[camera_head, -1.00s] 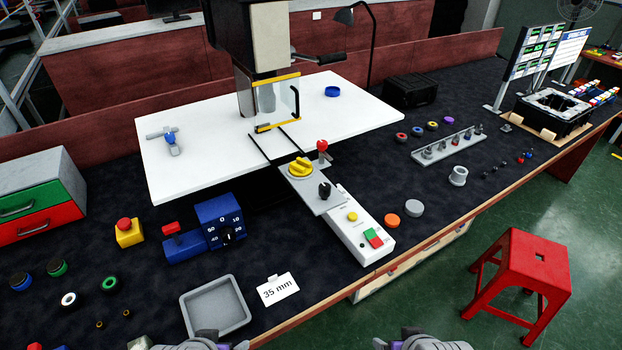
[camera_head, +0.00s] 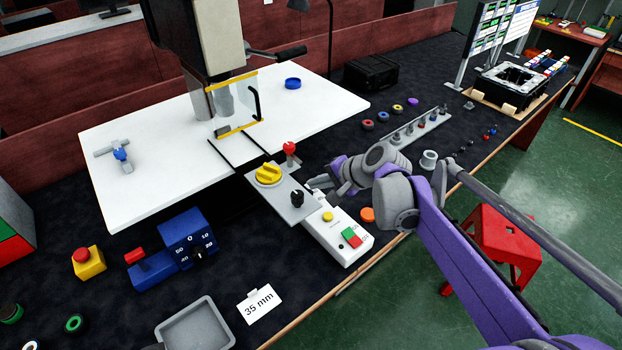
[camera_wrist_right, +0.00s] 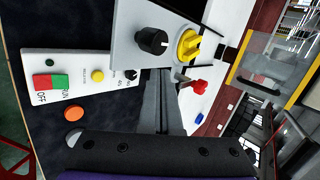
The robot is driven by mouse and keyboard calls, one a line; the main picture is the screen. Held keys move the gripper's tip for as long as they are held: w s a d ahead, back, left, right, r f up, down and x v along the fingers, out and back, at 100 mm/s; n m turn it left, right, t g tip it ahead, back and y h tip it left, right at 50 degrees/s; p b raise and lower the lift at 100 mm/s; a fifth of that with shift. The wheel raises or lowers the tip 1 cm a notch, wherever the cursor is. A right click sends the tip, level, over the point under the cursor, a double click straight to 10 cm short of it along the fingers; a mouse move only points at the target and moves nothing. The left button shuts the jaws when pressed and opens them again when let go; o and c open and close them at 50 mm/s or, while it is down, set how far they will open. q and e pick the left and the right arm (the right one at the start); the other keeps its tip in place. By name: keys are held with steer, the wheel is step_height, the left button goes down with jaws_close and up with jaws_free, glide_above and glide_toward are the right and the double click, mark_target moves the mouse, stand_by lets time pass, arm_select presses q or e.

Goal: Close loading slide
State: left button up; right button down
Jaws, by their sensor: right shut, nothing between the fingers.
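The loading slide is a grey plate (camera_head: 272,203) pulled out on dark rails in front of the white machine table. It carries a yellow clamp-like knob (camera_head: 268,175) and a black knob (camera_head: 297,196). A red ball handle (camera_head: 290,148) stands at its far right corner. My right gripper (camera_head: 313,188) is shut and empty, close to the plate's right edge; contact cannot be told. In the right wrist view, its fingers (camera_wrist_right: 160,85) point toward the plate (camera_wrist_right: 128,48) between the black knob (camera_wrist_right: 152,41) and red handle (camera_wrist_right: 200,87). My left gripper is out of view.
A white control box (camera_head: 340,243) with green and red buttons lies in front of the slide. A clear guard (camera_head: 240,105) with yellow edges hangs above the rails. A blue dial unit (camera_head: 187,238) stands left, and a grey tray (camera_head: 166,333) lies at the front.

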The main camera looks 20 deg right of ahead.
mark_target(282, 182)
steer(key=x, duration=0.7)
steer(key=shift+w+a+f, duration=0.1)
steer(key=shift+w+a, duration=0.05)
steer(key=shift+w, duration=0.1)
steer(key=shift+w+a+r, duration=0.15)
steer(key=shift+w+a, duration=0.15)
steer(key=shift+w, duration=0.2)
steer(key=shift+w+a+r, duration=0.1)
steer(key=shift+w+a, duration=0.2)
steer(key=shift+w, duration=0.2)
steer(key=shift+w+a+f+p, duration=0.15)
steer(key=shift+w+a+p, duration=0.2)
steer(key=shift+w, duration=0.2)
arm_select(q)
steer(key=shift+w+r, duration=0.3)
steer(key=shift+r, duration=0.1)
arm_select(e)
steer(key=shift+s, duration=0.1)
